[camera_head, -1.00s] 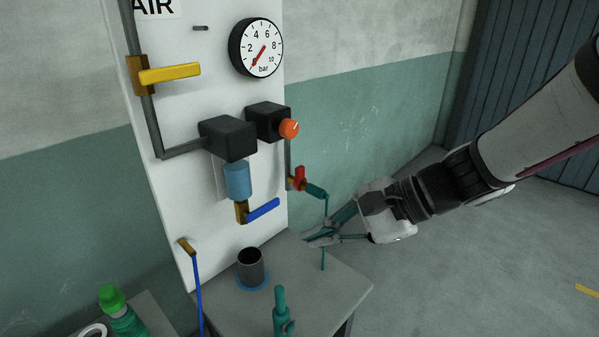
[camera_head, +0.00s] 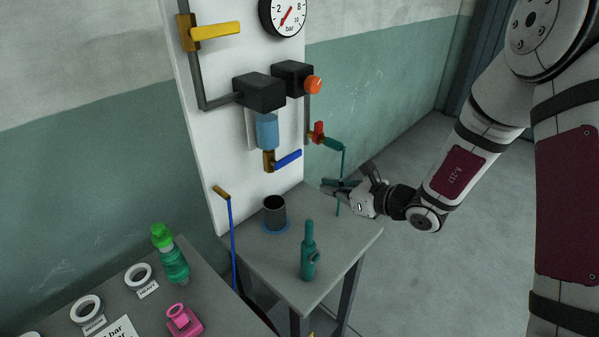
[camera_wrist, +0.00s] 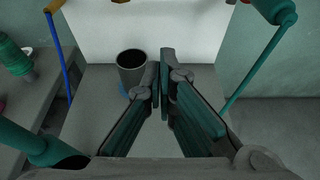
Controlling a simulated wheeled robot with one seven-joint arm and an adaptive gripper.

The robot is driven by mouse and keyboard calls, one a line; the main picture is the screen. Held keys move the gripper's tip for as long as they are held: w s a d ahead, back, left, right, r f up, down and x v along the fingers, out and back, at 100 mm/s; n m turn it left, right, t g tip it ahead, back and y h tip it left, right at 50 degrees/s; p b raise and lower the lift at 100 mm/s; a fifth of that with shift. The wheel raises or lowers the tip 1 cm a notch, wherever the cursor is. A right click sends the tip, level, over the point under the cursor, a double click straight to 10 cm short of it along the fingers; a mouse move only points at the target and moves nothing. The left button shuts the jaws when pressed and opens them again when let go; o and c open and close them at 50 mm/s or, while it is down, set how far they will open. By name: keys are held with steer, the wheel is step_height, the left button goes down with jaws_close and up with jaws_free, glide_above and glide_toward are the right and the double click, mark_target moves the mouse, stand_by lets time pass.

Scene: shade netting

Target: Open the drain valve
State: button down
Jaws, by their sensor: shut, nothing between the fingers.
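The drain valve is a brass body (camera_head: 269,161) with a blue lever (camera_head: 289,159) under the blue filter bowl (camera_head: 267,131) on the white panel. The lever points right and slightly up in the head view. The valve does not show in the wrist view. A dark cup (camera_head: 274,211) stands on the small grey table below it; it also shows in the wrist view (camera_wrist: 131,72). My gripper (camera_head: 325,187) is right of the cup and below and right of the lever, apart from it. In the wrist view its fingers (camera_wrist: 162,60) are together, with nothing between them.
A red-handled valve (camera_head: 319,131) with a teal hose (camera_head: 343,165) hangs near my gripper. A teal tool (camera_head: 309,252) stands on the table front. A yellow lever (camera_head: 215,31) is higher on the panel. A blue hose (camera_head: 231,235) hangs left. A green bottle (camera_head: 172,258) stands on the left bench.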

mark_target(288, 159)
steer(key=x, duration=1)
steer(key=shift+r+p, duration=0.7)
steer(key=shift+r, duration=1.35)
steer(key=shift+w, duration=0.15)
